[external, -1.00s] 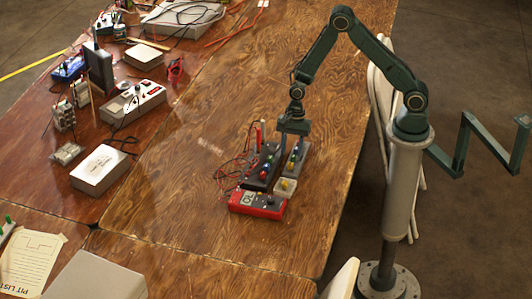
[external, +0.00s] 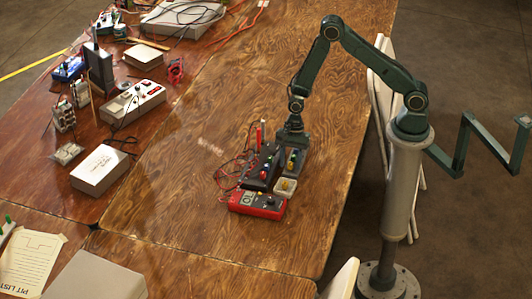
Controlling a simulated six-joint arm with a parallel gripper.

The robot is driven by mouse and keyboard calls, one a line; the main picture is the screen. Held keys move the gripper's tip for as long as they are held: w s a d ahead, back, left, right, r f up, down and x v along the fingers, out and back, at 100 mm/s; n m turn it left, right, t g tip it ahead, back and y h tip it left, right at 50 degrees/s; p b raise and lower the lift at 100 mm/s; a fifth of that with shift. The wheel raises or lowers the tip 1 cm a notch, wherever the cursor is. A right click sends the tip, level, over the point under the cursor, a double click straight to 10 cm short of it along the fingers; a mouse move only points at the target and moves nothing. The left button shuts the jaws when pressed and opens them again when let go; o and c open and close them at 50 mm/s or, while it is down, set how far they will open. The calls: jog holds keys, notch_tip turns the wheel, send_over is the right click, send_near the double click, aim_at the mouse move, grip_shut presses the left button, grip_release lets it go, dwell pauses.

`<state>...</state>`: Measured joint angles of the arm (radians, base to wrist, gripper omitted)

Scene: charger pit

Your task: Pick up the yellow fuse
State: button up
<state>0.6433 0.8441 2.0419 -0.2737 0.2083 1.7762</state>
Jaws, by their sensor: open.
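A small yellow piece (external: 285,185) sits in a small pale tray (external: 290,189) at the front right of the device cluster; it looks like a yellow fuse, but it is tiny. Another yellow spot (external: 291,166) shows on the grey block (external: 299,163) behind the tray, too small to identify. My gripper (external: 292,149) points down over the far part of the grey block, behind the pale tray. Its jaws are open. The fingertips are small and dark, and I cannot tell whether they touch anything.
A red meter (external: 258,205) lies in front of the tray. A dark block (external: 261,168) with coloured parts stands to the left, beside an upright red piece (external: 258,136) and loose red wires (external: 229,172). The bare wood to the right is clear.

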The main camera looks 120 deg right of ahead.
jog(key=shift+c, duration=0.2)
grip_shut()
jog(key=shift+r, duration=0.2)
notch_tip(320, 180, up, 20)
jog(key=shift+f, duration=0.15)
dwell(0.6)
jog(key=shift+f, duration=0.1)
dwell(0.5)
